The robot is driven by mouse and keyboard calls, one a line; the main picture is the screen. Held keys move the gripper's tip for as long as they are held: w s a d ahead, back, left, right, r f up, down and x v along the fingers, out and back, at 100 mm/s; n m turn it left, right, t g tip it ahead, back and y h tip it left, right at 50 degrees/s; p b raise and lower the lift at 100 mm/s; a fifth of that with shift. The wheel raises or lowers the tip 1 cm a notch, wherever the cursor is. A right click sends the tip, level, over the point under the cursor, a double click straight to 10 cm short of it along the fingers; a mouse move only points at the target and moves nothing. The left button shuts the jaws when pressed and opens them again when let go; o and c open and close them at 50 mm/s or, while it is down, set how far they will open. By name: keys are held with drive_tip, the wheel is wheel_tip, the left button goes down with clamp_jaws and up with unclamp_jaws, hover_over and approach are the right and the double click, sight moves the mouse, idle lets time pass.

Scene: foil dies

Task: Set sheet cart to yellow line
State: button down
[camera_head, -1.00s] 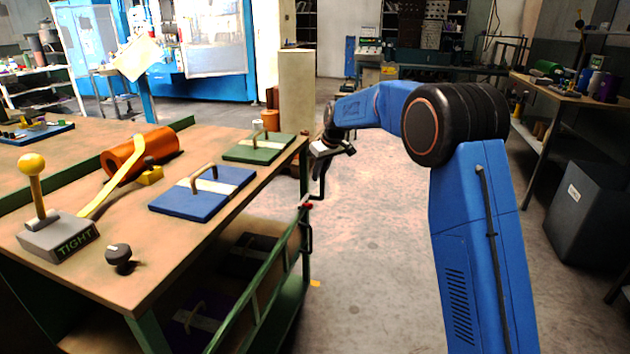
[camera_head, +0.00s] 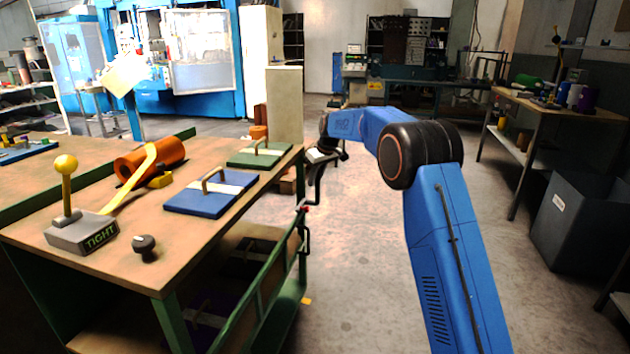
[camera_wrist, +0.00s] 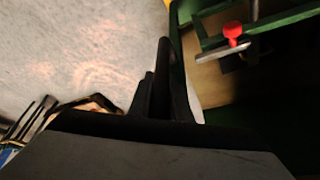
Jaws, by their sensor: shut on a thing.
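A green-framed cart (camera_head: 262,294) with a side rail stands at the left, under or part of a wooden top; I cannot tell which. Its green frame also shows at the right of the wrist view (camera_wrist: 284,21). A red knob (camera_head: 305,209) sits at its far right corner, with a dark handle below; the knob also shows in the wrist view (camera_wrist: 233,30). My gripper (camera_head: 320,157) is above that corner, shut on a dark upright part, probably the cart's handle; the contact is mostly hidden.
The wooden top (camera_head: 125,262) holds a blue plate (camera_head: 208,204), a green plate (camera_head: 250,160), an orange roll (camera_head: 168,152) and a grey TIGHT block (camera_head: 80,236). A dark bin (camera_head: 580,225) and a workbench (camera_head: 550,108) stand at the right. The middle floor is clear.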

drive_tip(key=c, duration=1.6)
unclamp_jaws()
drive_tip(key=shift+c, duration=0.2)
drive_tip(key=shift+r, duration=0.1)
drive_tip(key=v, duration=1.7)
drive_tip(key=shift+s+d+r, duration=0.1)
drive_tip(key=shift+r, duration=0.05)
